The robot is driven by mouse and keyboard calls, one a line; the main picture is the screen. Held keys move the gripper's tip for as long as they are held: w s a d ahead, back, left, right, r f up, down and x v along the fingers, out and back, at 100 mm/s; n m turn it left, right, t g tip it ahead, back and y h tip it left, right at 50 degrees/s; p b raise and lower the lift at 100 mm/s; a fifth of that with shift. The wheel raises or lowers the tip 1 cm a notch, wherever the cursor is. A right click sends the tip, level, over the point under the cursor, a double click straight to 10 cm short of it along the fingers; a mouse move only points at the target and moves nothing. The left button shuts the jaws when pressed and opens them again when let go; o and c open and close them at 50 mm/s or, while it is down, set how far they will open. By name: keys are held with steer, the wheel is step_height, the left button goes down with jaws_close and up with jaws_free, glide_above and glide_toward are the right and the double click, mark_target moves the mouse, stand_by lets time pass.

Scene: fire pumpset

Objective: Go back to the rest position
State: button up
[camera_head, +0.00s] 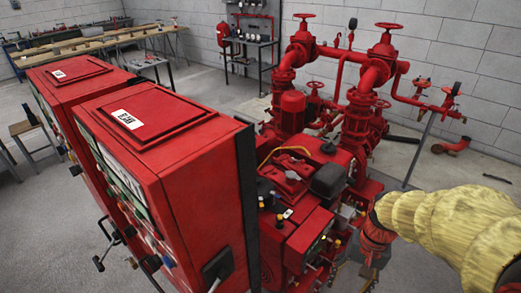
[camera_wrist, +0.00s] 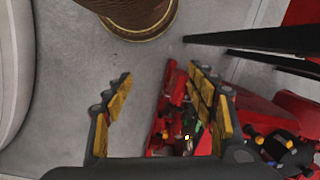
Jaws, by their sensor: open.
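My gripper (camera_wrist: 162,88) is open and empty in the wrist view, its two yellow-padded fingers spread apart. Between and beyond the fingers are grey floor and part of the red pump machinery (camera_wrist: 178,110). In the head view my arm, in a yellow cover, comes in from the right edge. Its end hangs beside the right side of the red pumpset (camera_head: 305,235), and the fingers cannot be made out there. I cannot tell from the head view how close it is to the pumpset.
Two red control cabinets (camera_head: 160,140) stand at the left front. Red pipes and valves (camera_head: 370,75) rise behind the pumpset. A long workbench (camera_head: 95,45) and a small rack (camera_head: 250,50) stand at the back. A red pipe piece (camera_head: 452,147) lies on the floor at right.

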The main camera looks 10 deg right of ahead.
steer(key=a+r+n+t, duration=0.3)
steer(key=a+r, duration=0.3)
steer(key=r, duration=0.2)
steer(key=a+r+n+t+h, duration=0.1)
steer(key=a+r+n+t, duration=0.2)
steer(key=a+r, duration=0.3)
step_height(320, 180, up, 3)
steer(key=shift+a+r+n+h, duration=0.1)
steer(key=shift+a+n+h, duration=0.25)
steer(key=shift+n, duration=0.35)
steer(key=shift+d, duration=0.1)
